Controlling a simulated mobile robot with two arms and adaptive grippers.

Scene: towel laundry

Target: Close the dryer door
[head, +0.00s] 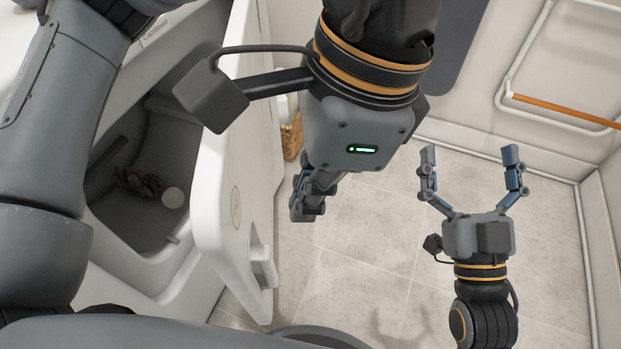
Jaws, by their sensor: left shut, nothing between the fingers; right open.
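The white dryer door (226,205) stands open, with its edge facing me and a handle recess near its lower right end. The dryer's grey drum opening (140,205) shows left of the door; inside are a crumpled dark item (138,183) and a round pale thing (173,197). My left gripper (303,214) is shut and empty. It is just right of the door, on its outer side; I cannot tell whether it touches. My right gripper (470,162) is open and empty over the floor at the right, well apart from the door.
A wicker basket (291,137) stands behind the door, partly hidden by my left gripper. A wall rail with an orange bar (565,114) is at the upper right. The tiled floor (365,240) between the door and my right gripper is clear.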

